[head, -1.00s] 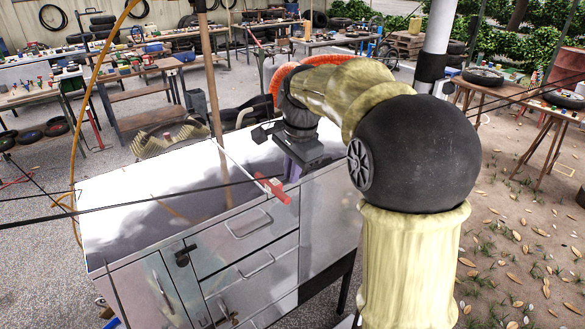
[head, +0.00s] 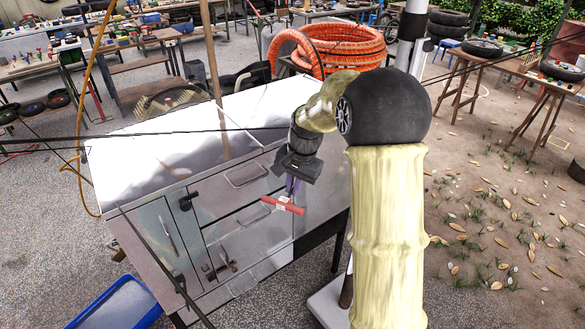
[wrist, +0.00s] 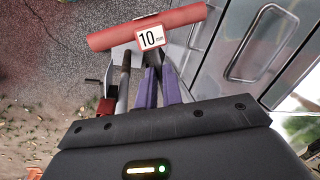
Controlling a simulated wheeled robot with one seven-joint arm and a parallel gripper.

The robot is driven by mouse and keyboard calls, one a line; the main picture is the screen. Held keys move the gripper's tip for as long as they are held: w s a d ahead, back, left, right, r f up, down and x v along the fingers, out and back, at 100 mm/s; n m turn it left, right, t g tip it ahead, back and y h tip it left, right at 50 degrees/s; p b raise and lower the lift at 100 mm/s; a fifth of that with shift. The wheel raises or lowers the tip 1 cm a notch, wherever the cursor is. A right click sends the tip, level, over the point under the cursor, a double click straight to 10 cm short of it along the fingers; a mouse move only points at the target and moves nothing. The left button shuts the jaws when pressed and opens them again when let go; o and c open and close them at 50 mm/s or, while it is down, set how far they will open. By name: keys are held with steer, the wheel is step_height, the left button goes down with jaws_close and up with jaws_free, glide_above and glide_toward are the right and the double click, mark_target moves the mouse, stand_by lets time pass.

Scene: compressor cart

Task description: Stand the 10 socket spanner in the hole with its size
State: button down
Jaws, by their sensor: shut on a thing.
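The 10 socket spanner shows as a red T-handle (head: 283,205) with a white tag; in the wrist view its red bar (wrist: 105,38) carries a "10 mm" label. My gripper (head: 291,188) points down in front of the steel cart's drawer side, shut on the spanner. In the wrist view its purple fingers (wrist: 160,80) reach to the bar beside the label. The spanner's shank and socket end cannot be clearly made out. No sized hole can be made out in either view.
The steel cart (head: 150,150) has a bright, bare top, with drawers and bar handles (head: 247,176) close to my gripper. A blue tray (head: 115,303) lies on the ground at lower left. An orange hose coil (head: 340,45) is behind the cart. Leaf-strewn ground lies open at right.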

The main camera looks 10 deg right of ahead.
steer(key=s+f+n, duration=0.3)
steer(key=f+n, duration=0.1)
steer(key=f, duration=0.7)
steer(key=s+f+n+g, duration=0.1)
steer(key=s+f+n, duration=0.2)
steer(key=f, duration=0.8)
steer(key=shift+s+a+f+n+y, duration=0.2)
steer(key=shift+a+n+y, duration=0.1)
steer(key=shift+n, duration=0.2)
steer(key=shift+d, duration=0.1)
